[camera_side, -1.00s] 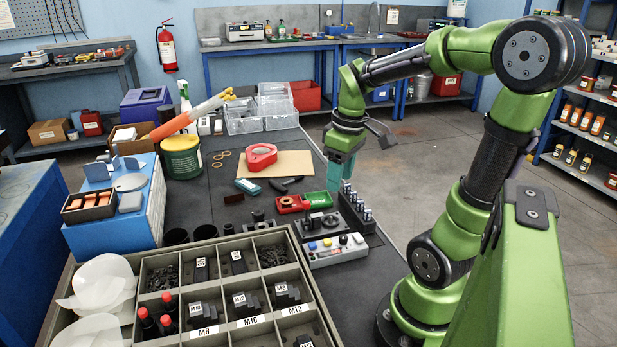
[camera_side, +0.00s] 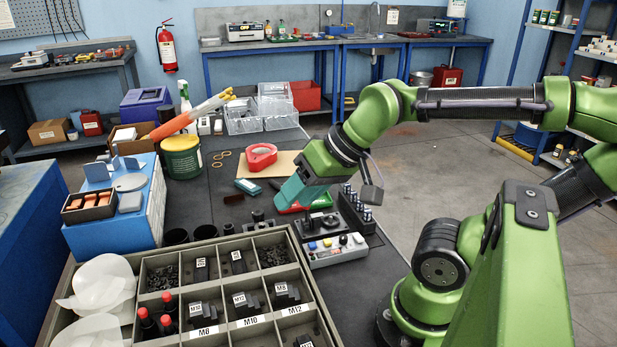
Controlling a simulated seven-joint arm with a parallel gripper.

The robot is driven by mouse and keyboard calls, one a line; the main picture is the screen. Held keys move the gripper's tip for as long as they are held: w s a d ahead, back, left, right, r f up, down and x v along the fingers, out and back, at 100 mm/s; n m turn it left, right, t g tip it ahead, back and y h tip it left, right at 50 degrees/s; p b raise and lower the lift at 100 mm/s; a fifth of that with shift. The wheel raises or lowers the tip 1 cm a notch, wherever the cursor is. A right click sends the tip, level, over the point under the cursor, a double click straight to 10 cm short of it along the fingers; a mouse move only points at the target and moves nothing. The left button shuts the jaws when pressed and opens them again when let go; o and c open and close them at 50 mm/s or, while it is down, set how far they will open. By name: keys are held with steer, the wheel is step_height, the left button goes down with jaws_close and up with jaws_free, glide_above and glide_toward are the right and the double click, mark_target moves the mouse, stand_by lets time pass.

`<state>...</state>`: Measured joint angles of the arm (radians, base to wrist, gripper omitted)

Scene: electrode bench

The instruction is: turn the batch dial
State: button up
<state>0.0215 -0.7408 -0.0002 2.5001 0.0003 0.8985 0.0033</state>
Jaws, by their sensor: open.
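A light grey control box (camera_side: 335,252) sits near the bench's right edge. Its top carries coloured buttons and a dark knob (camera_side: 343,239); I take this knob for the batch dial, but it is too small to tell its setting. My gripper (camera_side: 280,207) is at the end of the green arm, with its teal jaws tilted down to the left. It is over the red tray area, behind and left of the control box, apart from the knob. The jaws are open, though their gap is hard to see. I see nothing held.
A black fixture (camera_side: 318,225) stands just behind the box, and a dark rack of metal posts (camera_side: 355,212) stands to its right. A green tray (camera_side: 322,201) is partly covered by my gripper. A compartment tray (camera_side: 240,330) fills the front. A red tape dispenser (camera_side: 262,157) lies behind.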

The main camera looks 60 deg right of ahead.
steer(key=w+d+m+g+h, duration=0.1)
steer(key=w+d+m+g, duration=0.2)
steer(key=w+d+m, duration=0.6)
steer(key=w+d+m+g+h, duration=0.1)
steer(key=w+d+m+g, duration=0.3)
steer(key=w+d+m, duration=0.5)
steer(key=shift+w+d+f+m, duration=0.3)
steer(key=shift+w+d, duration=0.45)
steer(key=shift+d, duration=3.75)
